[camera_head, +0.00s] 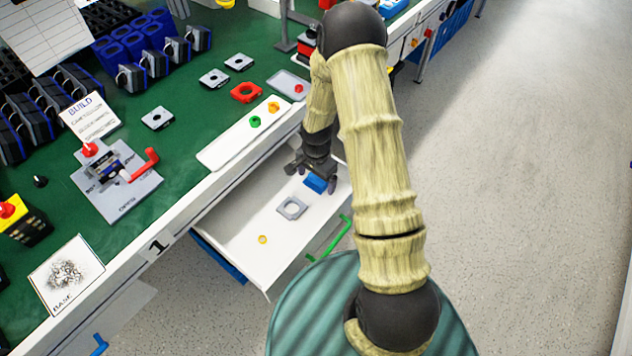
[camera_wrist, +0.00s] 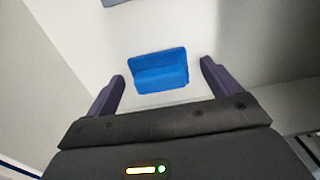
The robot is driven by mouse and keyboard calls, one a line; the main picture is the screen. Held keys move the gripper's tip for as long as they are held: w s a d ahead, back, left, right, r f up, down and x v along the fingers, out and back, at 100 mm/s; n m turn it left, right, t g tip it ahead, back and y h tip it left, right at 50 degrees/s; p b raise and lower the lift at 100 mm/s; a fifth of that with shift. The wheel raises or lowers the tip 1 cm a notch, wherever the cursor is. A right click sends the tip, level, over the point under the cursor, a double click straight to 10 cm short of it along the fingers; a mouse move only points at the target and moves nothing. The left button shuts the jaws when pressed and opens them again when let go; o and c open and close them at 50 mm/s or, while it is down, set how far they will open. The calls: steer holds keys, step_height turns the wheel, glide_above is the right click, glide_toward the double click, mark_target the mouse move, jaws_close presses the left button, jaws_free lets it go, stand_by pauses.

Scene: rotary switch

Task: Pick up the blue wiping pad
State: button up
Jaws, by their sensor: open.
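The blue wiping pad (camera_head: 316,183) lies in the open white drawer (camera_head: 243,221), near its right end in the head view. In the wrist view the blue pad (camera_wrist: 159,72) lies on the white drawer floor, ahead of and between my fingers. My gripper (camera_head: 319,181) is inside or just above the drawer, right at the pad; it also shows in the wrist view (camera_wrist: 160,82). Its two dark fingers are spread, with a gap on each side of the pad. Nothing is held. The exact height of the fingers over the pad is hard to tell.
A grey square plate (camera_head: 292,208) and a small yellow ring (camera_head: 263,239) also lie in the drawer. The drawer has a green handle (camera_head: 330,238). The green workbench (camera_head: 190,150) with parts and a white tray (camera_head: 250,133) borders it. Drawer walls stand close around my gripper.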

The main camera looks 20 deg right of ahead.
mark_target(316, 177)
stand_by(0.5)
steer(key=c, duration=1.1)
steer(key=shift+o, duration=0.2)
step_height(316, 177, up, 10)
steer(key=shift+r+p, duration=0.1)
steer(key=shift+p, duration=0.65)
steer(key=shift+o, duration=0.7)
steer(key=d+n, duration=0.2)
steer(key=n, duration=0.1)
steer(key=w+d+n, duration=0.1)
steer(key=d+n, duration=0.1)
steer(key=n, duration=0.1)
steer(key=w+d+n, duration=0.1)
steer(key=d+n, duration=0.1)
steer(key=n, duration=0.1)
steer(key=shift+f, duration=0.3)
steer(key=shift+c, duration=0.2)
steer(key=shift+w+d+n, duration=0.1)
steer(key=shift+d+n, duration=0.45)
steer(key=shift+n, duration=0.35)
